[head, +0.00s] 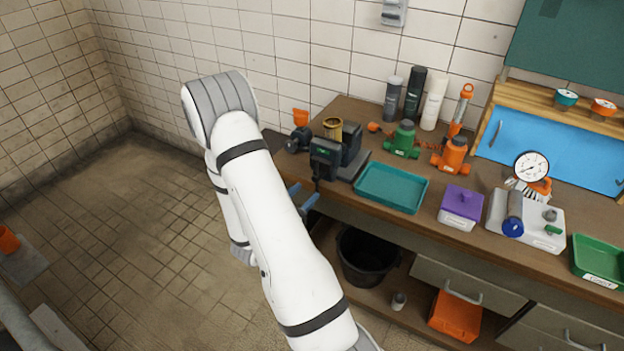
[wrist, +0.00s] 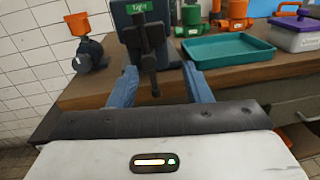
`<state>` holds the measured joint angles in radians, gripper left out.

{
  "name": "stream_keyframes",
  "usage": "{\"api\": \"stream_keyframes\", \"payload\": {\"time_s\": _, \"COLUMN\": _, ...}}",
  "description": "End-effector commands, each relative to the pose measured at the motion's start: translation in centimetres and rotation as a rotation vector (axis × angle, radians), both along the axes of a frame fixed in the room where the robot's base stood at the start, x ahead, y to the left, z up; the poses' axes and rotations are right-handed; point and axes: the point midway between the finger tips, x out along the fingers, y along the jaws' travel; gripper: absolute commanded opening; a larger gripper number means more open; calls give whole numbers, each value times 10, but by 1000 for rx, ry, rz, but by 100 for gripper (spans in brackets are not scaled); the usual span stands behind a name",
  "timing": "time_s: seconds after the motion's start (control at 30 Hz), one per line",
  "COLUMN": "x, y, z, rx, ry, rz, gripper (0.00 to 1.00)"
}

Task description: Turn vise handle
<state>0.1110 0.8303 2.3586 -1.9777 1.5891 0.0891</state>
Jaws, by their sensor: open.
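The dark vise (head: 350,150) stands at the front left edge of the workbench, clamping a brass-coloured cylinder (head: 333,128) in its jaws. Its black handle (wrist: 152,60) hangs nearly upright on the front face, below a small green label (wrist: 138,7). My gripper (head: 303,197) is low in front of the vise, its blue fingers spread. In the wrist view my gripper (wrist: 158,70) is open, one finger on each side of the handle's lower part. I see no contact between fingers and handle. The handle's depth relative to the fingertips is hard to tell.
A teal tray (head: 392,187) lies right of the vise. A dark pump-like part with an orange top (head: 301,130) is behind it to the left. A black bucket (head: 366,256) stands under the bench. The tiled floor left of the bench is largely clear.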

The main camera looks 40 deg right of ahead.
Motion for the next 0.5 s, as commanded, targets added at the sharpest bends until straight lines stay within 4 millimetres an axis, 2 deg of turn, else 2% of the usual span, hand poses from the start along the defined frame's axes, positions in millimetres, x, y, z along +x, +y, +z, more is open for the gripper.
{"api": "stream_keyframes", "payload": {"time_s": 0.1, "x": 8, "y": 3, "z": -14, "rx": -12, "ry": 32, "rz": 66, "gripper": 45}}
{"api": "stream_keyframes", "payload": {"time_s": 0.23, "x": 13, "y": -3, "z": -17, "rx": -15, "ry": 39, "rz": 85, "gripper": 45}}
{"api": "stream_keyframes", "payload": {"time_s": 0.5, "x": 28, "y": -43, "z": -15, "rx": -15, "ry": 38, "rz": 82, "gripper": 45}}
